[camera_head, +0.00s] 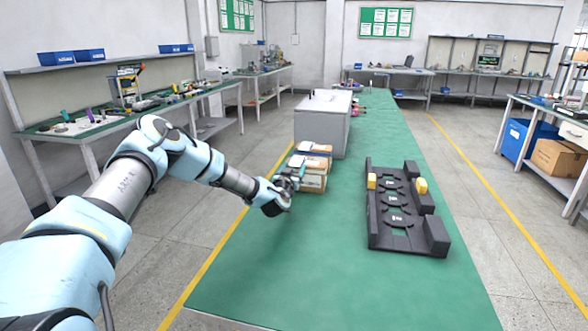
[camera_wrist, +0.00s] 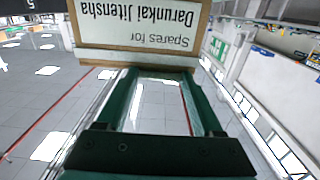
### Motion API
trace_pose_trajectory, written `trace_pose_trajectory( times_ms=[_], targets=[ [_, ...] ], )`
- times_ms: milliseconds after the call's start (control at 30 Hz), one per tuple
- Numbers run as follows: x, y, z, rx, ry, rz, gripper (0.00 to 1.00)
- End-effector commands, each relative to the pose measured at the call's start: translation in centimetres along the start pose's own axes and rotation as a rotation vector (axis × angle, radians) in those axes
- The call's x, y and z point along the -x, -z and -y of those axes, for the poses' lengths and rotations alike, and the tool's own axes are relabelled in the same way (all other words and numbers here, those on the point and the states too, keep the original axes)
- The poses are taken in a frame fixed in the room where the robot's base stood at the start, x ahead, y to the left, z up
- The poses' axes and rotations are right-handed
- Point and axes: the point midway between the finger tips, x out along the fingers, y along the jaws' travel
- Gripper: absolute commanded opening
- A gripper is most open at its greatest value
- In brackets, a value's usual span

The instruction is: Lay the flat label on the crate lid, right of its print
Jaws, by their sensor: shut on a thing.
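My gripper (camera_head: 286,192) reaches in from the left, low beside the brown boxes on the green bench. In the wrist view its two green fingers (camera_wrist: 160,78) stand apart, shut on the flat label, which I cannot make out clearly. Just beyond the fingertips a brown-edged, white-faced panel (camera_wrist: 140,28) fills the top middle. Its print, "Spares for Darunkai Jitensha", is upside down. I cannot tell whether it touches the fingers. In the head view the brown boxes (camera_head: 314,184) have pale tops, partly behind my gripper; their print is too small to read.
A black fixture (camera_head: 394,214) with yellow pieces (camera_head: 421,186) stands to the right on the green bench (camera_head: 330,280). A grey cabinet-like block (camera_head: 322,125) stands behind the boxes. The near bench and the strip between the boxes and fixture are clear.

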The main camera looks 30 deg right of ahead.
Motion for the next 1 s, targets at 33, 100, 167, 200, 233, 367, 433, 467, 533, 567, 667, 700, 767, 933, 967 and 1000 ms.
trace_pose_trajectory(
  times_ms=[33, 100, 167, 200, 233, 367, 433, 467, 533, 567, 667, 700, 767, 933, 967, 1000],
  targets=[
    [0.0, 0.0, 0.0, 0.0, 0.0, 0.0, 0.17],
    [0.0, -0.3, 0.0, 0.0, 0.0, 0.0, 0.17],
    [0.0, -0.5, 0.0, -0.001, 0.0, 0.0, 0.17],
    [0.0, -0.3, 0.0, 0.0, 0.0, 0.0, 0.71],
    [0.0, -0.3, 0.0, 0.0, 0.0, 0.001, 0.75],
    [0.0, -0.3, 0.0, 0.0, 0.0, 0.001, 0.89],
    [0.0, -0.3, 0.0, 0.0, 0.0, 0.001, 0.97],
    [0.0, -0.3, 0.0, 0.0, 0.0, 0.001, 0.98],
    [0.0, -0.3, 0.0, 0.0, 0.0, 0.0, 0.98],
    [0.0, -0.3, 0.0, 0.0, 0.0, 0.0, 0.98],
    [0.0, -0.3, 0.0, 0.0, 0.0, 0.0, 0.98],
    [0.0, -0.3, 0.0, 0.001, 0.0, 0.001, 0.98],
    [0.0, -0.2, 0.0, 0.002, 0.001, 0.001, 0.98],
    [1.0, -0.5, 0.0, -0.001, -0.002, -0.001, 0.98],
    [1.5, -0.6, -0.1, -0.001, -0.003, 0.0, 0.98],
    [2.2, -0.6, -0.1, -0.001, -0.002, 0.0, 0.98]
  ],
)
